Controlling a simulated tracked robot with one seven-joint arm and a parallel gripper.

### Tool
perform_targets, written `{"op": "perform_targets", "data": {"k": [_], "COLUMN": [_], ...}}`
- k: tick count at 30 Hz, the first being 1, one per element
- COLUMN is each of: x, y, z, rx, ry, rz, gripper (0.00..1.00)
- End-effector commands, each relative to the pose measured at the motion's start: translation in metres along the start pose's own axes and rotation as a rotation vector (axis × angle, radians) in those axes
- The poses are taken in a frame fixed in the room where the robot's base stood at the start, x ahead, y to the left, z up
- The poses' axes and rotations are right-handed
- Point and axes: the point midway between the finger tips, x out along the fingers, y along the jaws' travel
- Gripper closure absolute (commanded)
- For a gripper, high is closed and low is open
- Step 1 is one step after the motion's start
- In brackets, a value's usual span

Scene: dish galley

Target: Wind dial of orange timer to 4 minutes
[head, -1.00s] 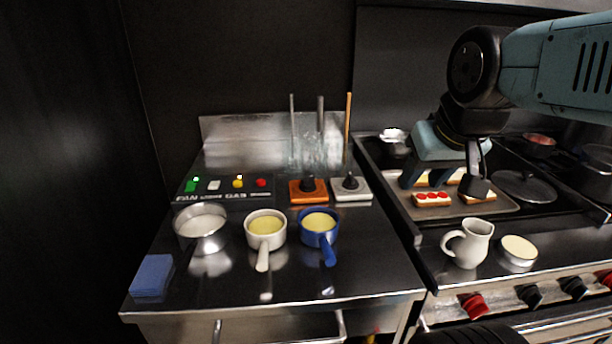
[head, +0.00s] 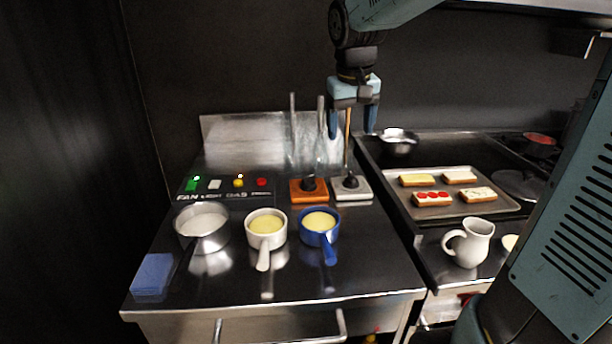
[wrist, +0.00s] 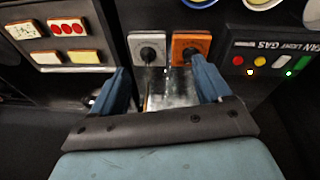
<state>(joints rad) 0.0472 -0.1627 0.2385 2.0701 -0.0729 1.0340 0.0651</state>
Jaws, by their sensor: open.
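The orange timer (head: 309,190) sits on the steel counter, with a black dial (head: 308,183) on its top. It also shows in the wrist view (wrist: 191,45), upper middle, beyond my right finger. A white timer (head: 351,190) of the same shape stands just right of it in the head view. My gripper (head: 352,122) is open and empty, raised above and behind the white timer in the picture. In the wrist view my gripper (wrist: 158,85) has its two blue fingers wide apart, touching neither timer. The dial's markings are too small to read.
A control panel (head: 222,190) with colored buttons is left of the orange timer. Upright utensils (head: 320,130) stand behind the timers. A blue pan (head: 318,239), a white pan (head: 264,243) and a steel pan (head: 190,240) stand in front. A tray (head: 440,212) of toasts is at right.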

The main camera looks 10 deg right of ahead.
Motion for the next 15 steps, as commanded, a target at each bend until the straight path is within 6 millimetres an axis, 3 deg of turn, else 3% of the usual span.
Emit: {"op": "perform_targets", "data": {"k": [6, 15], "x": [0.033, 0.082], "y": [-0.020, -0.048], "z": [-0.058, -0.118], "rx": [-0.047, -0.092], "ry": [-0.078, -0.164], "rz": [-0.028, -0.080], "gripper": [0.23, 0.23]}}
